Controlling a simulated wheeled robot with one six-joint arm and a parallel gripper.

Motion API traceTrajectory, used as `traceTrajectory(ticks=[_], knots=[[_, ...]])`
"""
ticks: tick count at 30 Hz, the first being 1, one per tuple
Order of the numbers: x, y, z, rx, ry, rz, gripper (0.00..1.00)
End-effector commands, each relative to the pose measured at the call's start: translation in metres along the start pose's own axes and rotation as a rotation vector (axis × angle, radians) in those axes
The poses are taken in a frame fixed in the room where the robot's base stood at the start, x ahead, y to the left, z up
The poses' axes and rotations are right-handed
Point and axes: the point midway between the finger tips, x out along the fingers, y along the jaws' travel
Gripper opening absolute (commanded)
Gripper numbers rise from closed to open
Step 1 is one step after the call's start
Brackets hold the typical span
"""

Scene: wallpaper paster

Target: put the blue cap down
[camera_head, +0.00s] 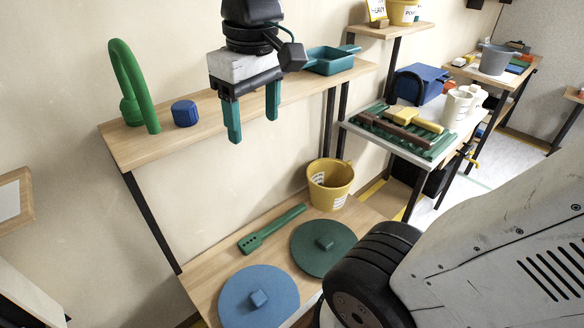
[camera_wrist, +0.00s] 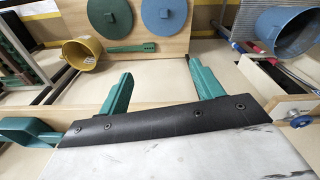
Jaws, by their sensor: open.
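A small blue faceted cap (camera_head: 185,113) sits on the upper wooden shelf in the head view, to the right of a green hooked piece. Nothing holds it, and I cannot make it out in the wrist view. My gripper (camera_head: 252,126) points down to the right of the cap, with its two teal fingers apart and nothing between them. In the wrist view my gripper (camera_wrist: 165,88) also shows spread, empty fingers. The gripper is clear of the cap.
The green hooked piece (camera_head: 133,88) and a teal tray (camera_head: 331,60) share the upper shelf (camera_head: 145,150). Below are a blue disc (camera_head: 259,297), a green disc (camera_head: 323,247), a green slotted tool (camera_head: 272,229) and a yellow bucket (camera_head: 330,183).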

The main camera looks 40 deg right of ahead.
Motion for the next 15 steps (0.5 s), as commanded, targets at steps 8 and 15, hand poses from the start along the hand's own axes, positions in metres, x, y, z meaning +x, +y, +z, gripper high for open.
traceTrajectory(ticks=[8,15], knots=[[0.055,-0.008,0.081,0.165,0.032,0.006,0.66],[0.062,-0.009,0.088,0.184,0.034,0.006,0.66]])
